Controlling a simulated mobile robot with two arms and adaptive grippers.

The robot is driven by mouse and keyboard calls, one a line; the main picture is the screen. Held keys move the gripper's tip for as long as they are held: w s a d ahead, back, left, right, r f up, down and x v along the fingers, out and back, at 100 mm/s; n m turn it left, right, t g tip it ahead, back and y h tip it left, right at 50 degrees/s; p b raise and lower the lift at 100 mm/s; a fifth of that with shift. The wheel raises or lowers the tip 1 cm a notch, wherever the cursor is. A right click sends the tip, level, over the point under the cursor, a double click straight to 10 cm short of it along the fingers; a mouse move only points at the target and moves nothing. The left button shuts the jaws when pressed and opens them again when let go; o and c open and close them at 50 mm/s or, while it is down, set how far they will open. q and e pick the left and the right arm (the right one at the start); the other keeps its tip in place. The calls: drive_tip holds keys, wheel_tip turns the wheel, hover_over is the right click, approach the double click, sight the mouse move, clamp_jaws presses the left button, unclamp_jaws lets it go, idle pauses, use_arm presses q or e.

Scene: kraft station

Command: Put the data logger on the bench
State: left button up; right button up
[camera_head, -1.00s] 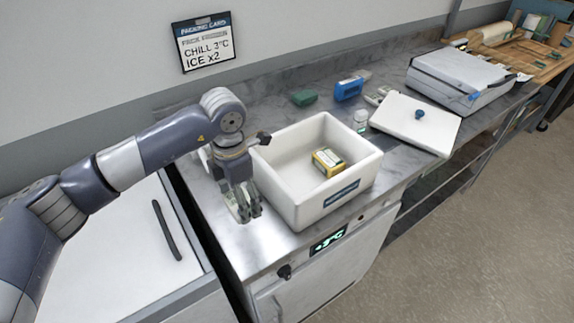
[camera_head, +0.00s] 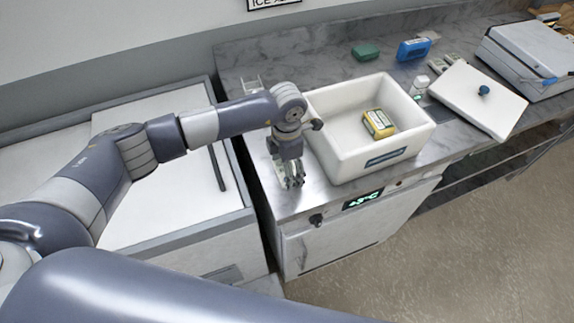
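A small yellow block with a pale label (camera_head: 379,124) lies inside the open white box (camera_head: 325,160), on its floor toward the right; it looks like the data logger, though its markings are too small to read. The box stands on the grey marbled bench (camera_head: 310,70), near its front edge. My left gripper (camera_head: 291,184) points down over the bench's front left corner, just outside the box's left wall. Its fingers look empty, but the gap between them is too small to judge. My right gripper is out of view.
The white lid with a dark blue knob (camera_head: 465,105) lies right of the box. A small white bottle (camera_head: 419,86), a blue block (camera_head: 414,49) and a green block (camera_head: 366,51) stand behind. A white case (camera_head: 525,60) sits far right. A white chest (camera_head: 150,195) stands left of the bench.

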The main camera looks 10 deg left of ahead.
use_arm(q)
drive_tip(key=shift+f, duration=0.25)
drive_tip(key=o, duration=1.1)
drive_tip(key=shift+r, duration=0.1)
drive_tip(key=shift+c, duration=0.2)
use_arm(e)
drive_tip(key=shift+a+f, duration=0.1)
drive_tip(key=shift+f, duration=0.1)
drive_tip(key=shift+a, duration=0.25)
use_arm(q)
drive_tip(key=shift+r, duration=0.25)
drive_tip(key=shift+w+r, duration=0.1)
drive_tip(key=shift+r, duration=0.15)
wheel_tip(320, 180, up, 11)
drive_tip(key=b, duration=0.4)
drive_tip(key=shift+r+b, duration=0.2)
drive_tip(key=shift+b, duration=0.1)
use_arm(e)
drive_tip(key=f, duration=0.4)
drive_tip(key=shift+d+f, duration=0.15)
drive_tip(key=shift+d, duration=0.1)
